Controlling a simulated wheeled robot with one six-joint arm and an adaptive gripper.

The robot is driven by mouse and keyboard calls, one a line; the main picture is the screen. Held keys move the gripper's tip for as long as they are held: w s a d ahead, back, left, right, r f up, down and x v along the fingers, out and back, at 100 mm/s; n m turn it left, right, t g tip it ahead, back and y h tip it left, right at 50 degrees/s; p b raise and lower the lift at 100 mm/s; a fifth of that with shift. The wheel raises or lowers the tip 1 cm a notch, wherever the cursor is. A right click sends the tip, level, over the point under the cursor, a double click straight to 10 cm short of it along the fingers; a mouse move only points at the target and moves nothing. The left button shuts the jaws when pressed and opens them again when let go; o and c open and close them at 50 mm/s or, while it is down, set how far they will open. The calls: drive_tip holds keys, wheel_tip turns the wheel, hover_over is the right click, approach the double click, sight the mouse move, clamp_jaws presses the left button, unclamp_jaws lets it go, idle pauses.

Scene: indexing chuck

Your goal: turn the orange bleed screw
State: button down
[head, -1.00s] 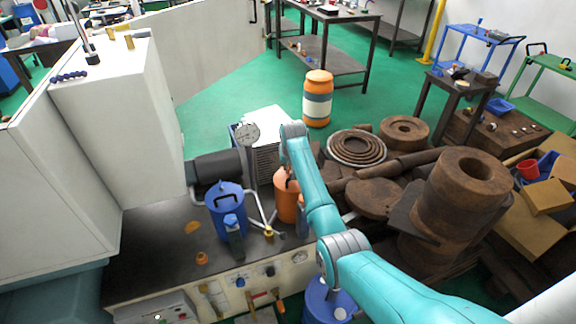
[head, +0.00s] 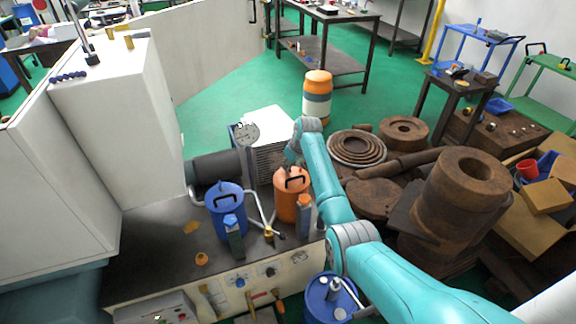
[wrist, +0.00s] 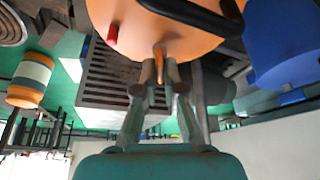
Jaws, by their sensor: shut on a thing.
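My gripper (wrist: 160,76) shows in the wrist view with its two fingers closed around a small, narrow orange piece (wrist: 160,62), which I take to be the bleed screw. The piece stands just by the lower edge of a large orange jug (wrist: 135,25) with a black handle; whether it joins the jug I cannot tell. In the head view my gripper (head: 291,156) is just behind the orange jug (head: 289,205), in front of a louvred cabinet (head: 268,150). The screw cannot be made out in the head view.
A blue jug (head: 226,204) stands left of the orange one on the dark bench (head: 150,255). A round gauge (head: 246,134) is left of my gripper. Rusty metal parts (head: 440,210) crowd the right side. An orange and white drum (head: 317,95) stands on the green floor behind.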

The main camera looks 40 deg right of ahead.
drive_tip(key=n, duration=0.2)
drive_tip(key=n+y, duration=0.1)
drive_tip(key=n, duration=0.1)
drive_tip(key=shift+d+g+y, duration=0.15)
drive_tip(key=shift+g+y, duration=0.15)
drive_tip(key=shift+n+g+y, duration=0.5)
drive_tip(key=shift+n, duration=1.4)
drive_tip(key=shift+f, duration=0.1)
drive_tip(key=c, duration=1.3)
unclamp_jaws()
drive_tip(key=v, duration=1.2)
drive_tip(key=shift+w+d, duration=0.1)
